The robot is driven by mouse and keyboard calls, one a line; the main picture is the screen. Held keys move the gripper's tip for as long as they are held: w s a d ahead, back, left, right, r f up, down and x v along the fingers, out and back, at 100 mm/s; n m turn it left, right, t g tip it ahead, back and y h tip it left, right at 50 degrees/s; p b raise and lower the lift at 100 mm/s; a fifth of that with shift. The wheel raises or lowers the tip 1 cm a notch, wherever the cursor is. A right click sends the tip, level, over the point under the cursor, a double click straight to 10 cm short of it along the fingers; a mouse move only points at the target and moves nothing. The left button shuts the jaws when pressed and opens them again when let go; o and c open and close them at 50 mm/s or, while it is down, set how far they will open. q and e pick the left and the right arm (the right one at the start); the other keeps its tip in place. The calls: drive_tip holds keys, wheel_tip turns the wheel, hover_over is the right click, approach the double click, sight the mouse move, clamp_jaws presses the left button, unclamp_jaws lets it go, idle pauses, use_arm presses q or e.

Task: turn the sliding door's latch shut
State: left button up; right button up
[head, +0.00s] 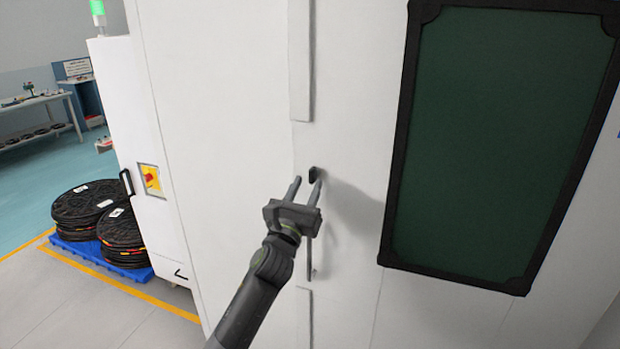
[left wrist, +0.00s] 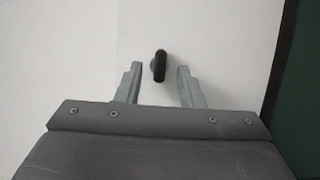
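The latch (head: 312,174) is a small black knob on the white sliding door (head: 345,120). It shows between and beyond my left fingertips in the left wrist view (left wrist: 159,66), standing upright, or nearly so. My left gripper (head: 305,185) is open, its two grey fingers pointing at the latch, one on each side. I cannot tell whether either finger touches it; in the left wrist view gaps show on both sides. A slim vertical handle (head: 310,262) on the door is partly hidden behind my gripper. My right gripper is in neither view.
A dark green window (head: 490,140) in a black frame is to the right of the latch. At left stand a cabinet with a red and yellow switch (head: 151,180), and black reels (head: 88,203) on a blue pallet (head: 100,252). A workbench (head: 35,100) is far back.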

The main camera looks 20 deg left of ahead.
sight(313, 174)
use_arm(q)
drive_tip(key=shift+x, duration=1.45)
drive_tip(key=c, duration=0.7)
drive_tip(key=shift+c, duration=0.2)
